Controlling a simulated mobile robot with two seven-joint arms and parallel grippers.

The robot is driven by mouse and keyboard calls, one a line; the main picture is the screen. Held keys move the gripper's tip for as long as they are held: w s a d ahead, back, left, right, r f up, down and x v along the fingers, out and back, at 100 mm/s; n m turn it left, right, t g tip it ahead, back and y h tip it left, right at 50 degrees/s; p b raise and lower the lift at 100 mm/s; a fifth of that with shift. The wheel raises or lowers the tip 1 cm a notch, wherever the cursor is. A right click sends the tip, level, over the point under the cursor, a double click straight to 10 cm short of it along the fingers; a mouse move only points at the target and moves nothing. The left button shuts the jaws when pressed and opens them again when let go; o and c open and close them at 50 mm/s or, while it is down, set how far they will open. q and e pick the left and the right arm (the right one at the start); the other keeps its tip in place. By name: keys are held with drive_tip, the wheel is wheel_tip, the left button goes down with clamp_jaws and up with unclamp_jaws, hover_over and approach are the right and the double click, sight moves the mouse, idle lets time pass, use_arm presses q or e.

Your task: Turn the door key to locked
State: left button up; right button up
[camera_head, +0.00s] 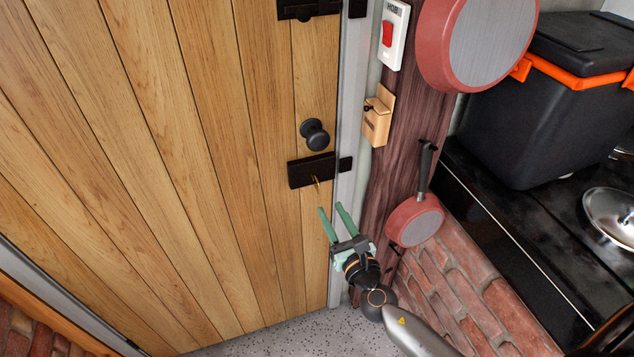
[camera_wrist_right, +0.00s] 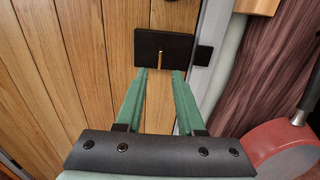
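A black lock plate (camera_head: 312,170) is fixed on the wooden plank door (camera_head: 220,120), below a round black knob (camera_head: 314,134). A small brass key (camera_head: 316,182) sticks out of the plate; in the wrist view the key (camera_wrist_right: 160,60) looks upright. My right gripper (camera_head: 332,210) is open, its green fingers apart and pointing at the lock from below. In the wrist view the right gripper's fingertips (camera_wrist_right: 161,73) lie on either side of and just below the key, with nothing between them. My left gripper is not in view.
Right of the door are a grey frame, a red switch (camera_head: 387,33), a wooden box (camera_head: 378,116) and a hanging red pan (camera_head: 414,220). A larger red pan (camera_head: 480,45) hangs above. A black box (camera_head: 545,110) stands on the counter. The door's left side is clear.

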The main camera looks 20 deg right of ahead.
sight(319, 188)
drive_tip(key=w, duration=1)
drive_tip(key=shift+w+d, duration=0.15)
drive_tip(key=shift+d, duration=0.05)
clamp_jaws()
